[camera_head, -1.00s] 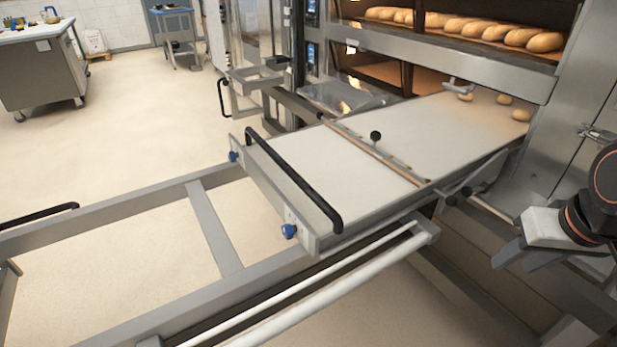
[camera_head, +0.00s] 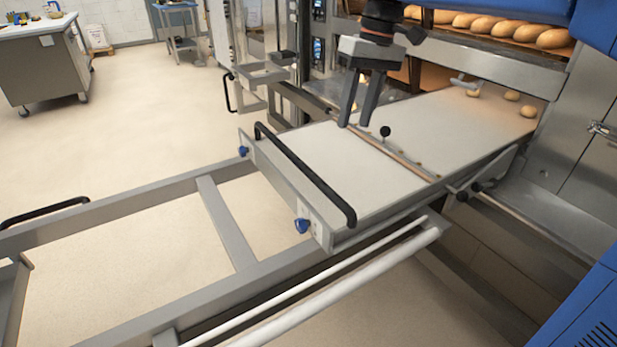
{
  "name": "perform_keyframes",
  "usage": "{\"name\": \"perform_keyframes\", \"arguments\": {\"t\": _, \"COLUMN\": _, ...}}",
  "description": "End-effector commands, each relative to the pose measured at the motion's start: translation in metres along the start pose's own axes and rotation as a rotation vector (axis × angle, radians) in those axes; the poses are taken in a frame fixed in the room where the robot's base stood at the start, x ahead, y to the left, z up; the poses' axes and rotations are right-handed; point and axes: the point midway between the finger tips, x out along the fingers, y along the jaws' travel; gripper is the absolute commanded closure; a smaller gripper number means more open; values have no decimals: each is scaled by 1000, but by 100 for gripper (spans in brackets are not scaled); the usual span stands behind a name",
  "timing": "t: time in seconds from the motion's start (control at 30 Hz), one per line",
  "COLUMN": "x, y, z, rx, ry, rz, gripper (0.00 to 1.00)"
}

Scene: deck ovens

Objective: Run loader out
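The loader is a long pale belt board (camera_head: 360,170) on a grey metal frame (camera_head: 225,225). Its far end reaches into an open oven deck, with a few small rolls (camera_head: 512,96) near the mouth. A black bar handle (camera_head: 300,170) runs across its near end, with blue knobs (camera_head: 302,226) below. A cross bar (camera_head: 395,160) with a black ball knob (camera_head: 385,131) lies over the belt. My gripper (camera_head: 357,124) hangs pointing down above the belt, left of the ball knob. Its two fingers are apart with nothing visible between them. It is away from the black handle.
The oven (camera_head: 470,65) stands at the back right, with several loaves (camera_head: 510,30) on an upper deck. A white rail (camera_head: 330,285) runs along the loader's near side. Another black handle (camera_head: 45,212) is at the far left. The floor left of the loader is clear.

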Motion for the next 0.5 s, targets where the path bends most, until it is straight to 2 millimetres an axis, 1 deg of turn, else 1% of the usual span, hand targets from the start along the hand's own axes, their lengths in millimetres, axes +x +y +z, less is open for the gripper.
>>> {"name": "perform_keyframes", "arguments": {"t": 0.03, "x": 0, "y": -5, "z": -9, "rx": -14, "ry": -11, "rz": -5, "gripper": 63}}
{"name": "perform_keyframes", "arguments": {"t": 0.1, "x": -1, "y": -9, "z": -16, "rx": -28, "ry": -21, "rz": -11, "gripper": 63}}
{"name": "perform_keyframes", "arguments": {"t": 0.27, "x": 1, "y": -13, "z": -22, "rx": -40, "ry": -31, "rz": -18, "gripper": 63}}
{"name": "perform_keyframes", "arguments": {"t": 0.37, "x": 9, "y": -13, "z": -21, "rx": -39, "ry": -32, "rz": -18, "gripper": 63}}
{"name": "perform_keyframes", "arguments": {"t": 0.5, "x": 29, "y": -14, "z": -20, "rx": -40, "ry": -33, "rz": -18, "gripper": 63}}
